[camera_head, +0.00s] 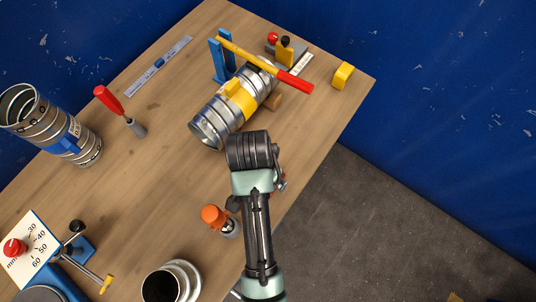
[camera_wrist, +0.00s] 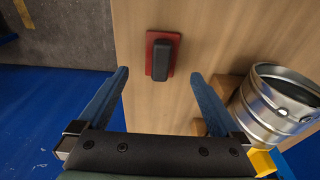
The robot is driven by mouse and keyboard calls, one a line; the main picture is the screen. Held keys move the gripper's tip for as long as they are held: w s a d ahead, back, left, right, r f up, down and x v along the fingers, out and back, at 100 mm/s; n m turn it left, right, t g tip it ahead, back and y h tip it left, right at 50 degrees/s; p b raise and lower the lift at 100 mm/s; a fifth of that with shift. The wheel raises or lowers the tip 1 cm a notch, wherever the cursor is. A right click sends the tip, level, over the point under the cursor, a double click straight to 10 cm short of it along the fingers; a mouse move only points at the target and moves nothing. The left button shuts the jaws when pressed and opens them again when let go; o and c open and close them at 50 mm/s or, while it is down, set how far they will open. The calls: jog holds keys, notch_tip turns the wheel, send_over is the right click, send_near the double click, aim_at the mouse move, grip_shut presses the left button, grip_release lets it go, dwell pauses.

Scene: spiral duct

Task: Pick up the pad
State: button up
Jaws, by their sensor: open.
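The pad (camera_wrist: 160,56) shows in the wrist view as a red rectangular plate with a dark grey block on top, lying on the wooden table. My gripper (camera_wrist: 160,74) is open, with its two blue fingers spread to the left and right of the pad's line. Nothing is between the fingers in their grip, and the pad appears beyond the tips, roughly centred. I cannot tell the exact height above it. In the head view my arm covers the area at the table's right edge, and I cannot make out the pad or the fingertips there.
A spiral duct (camera_head: 207,123) with a yellow clamp lies beside my arm; its metal end also shows right in the wrist view (camera_wrist: 262,104). An orange-capped bottle (camera_head: 213,216) stands left of my arm. The table's edge is close, with floor (camera_head: 370,230) beyond.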

jog(key=shift+w+f, duration=0.25)
jog(key=shift+f, duration=0.35)
jog(key=shift+w+f, duration=0.2)
jog(key=shift+f, duration=0.4)
jog(key=f, duration=0.2)
jog(key=f+p, duration=0.1)
jog(key=shift+w+d+f, duration=0.1)
jog(key=shift+d+f, duration=0.25)
jog(key=shift+w+f, duration=0.2)
jog(key=shift+f, duration=0.35)
jog(key=c, duration=1.4)
notch_tip(320, 180, up, 10)
jog(key=shift+r+b, duration=0.1)
jog(key=shift+b, duration=0.3)
